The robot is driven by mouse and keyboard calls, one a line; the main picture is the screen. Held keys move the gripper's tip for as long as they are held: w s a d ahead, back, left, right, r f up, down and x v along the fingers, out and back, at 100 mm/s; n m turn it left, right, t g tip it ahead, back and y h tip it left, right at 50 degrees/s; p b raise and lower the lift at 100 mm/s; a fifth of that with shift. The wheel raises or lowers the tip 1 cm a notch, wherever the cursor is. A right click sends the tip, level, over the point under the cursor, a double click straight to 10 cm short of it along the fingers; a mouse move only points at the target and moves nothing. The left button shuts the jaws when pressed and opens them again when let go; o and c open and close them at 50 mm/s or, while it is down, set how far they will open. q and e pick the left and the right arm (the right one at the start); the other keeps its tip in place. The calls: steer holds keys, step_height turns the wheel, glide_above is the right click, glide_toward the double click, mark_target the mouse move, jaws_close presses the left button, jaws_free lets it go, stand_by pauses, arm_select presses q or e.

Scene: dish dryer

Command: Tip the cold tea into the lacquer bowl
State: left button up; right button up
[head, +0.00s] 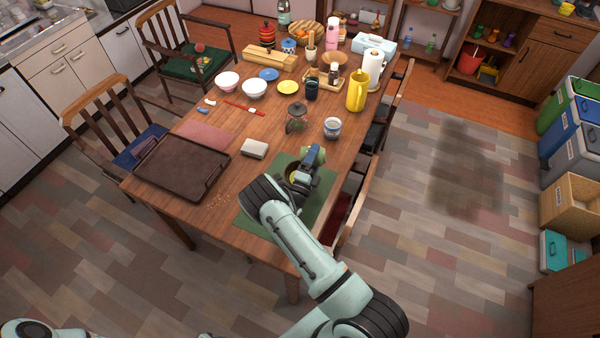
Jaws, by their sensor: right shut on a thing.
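My right gripper (308,164) is low over the green mat (252,219) at the near end of the table. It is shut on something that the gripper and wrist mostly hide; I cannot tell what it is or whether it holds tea. A pink-white bowl (228,81) and a white bowl (254,88) stand farther back on the left. A blue-and-white cup (332,127) and a dark cup (312,91) stand beyond the gripper. My left gripper is out of view.
A brown tray (182,169) lies left of the mat, with a pale block (254,149) between. A yellow pitcher (357,92) and paper roll (372,70) stand back right. Chairs flank the table.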

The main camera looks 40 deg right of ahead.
steer(key=shift+a+r+n+t, duration=0.1)
steer(key=shift+r+n+t, duration=0.05)
steer(key=shift+n+t, duration=0.4)
steer(key=shift+w+n, duration=0.2)
steer(key=shift+n, duration=0.05)
steer(key=shift+s+a+r+n, duration=0.1)
steer(key=shift+a+n, duration=0.05)
steer(key=shift+n, duration=0.15)
steer(key=shift+w+t, duration=0.2)
steer(key=shift+t, duration=0.15)
steer(key=shift+s+n, duration=0.15)
steer(key=shift+n, duration=0.25)
steer(key=shift+w+a+r+n, duration=0.1)
steer(key=shift+w+a+n, duration=0.05)
steer(key=shift+w+n, duration=0.15)
steer(key=shift+s+t, duration=0.15)
steer(key=shift+t, duration=0.25)
steer(key=shift+w+r+n, duration=0.1)
steer(key=shift+w+n, duration=0.1)
steer(key=shift+n, duration=0.3)
steer(key=shift+s+a+n, duration=0.1)
steer(key=shift+a+n, duration=0.05)
steer(key=shift+n, duration=0.15)
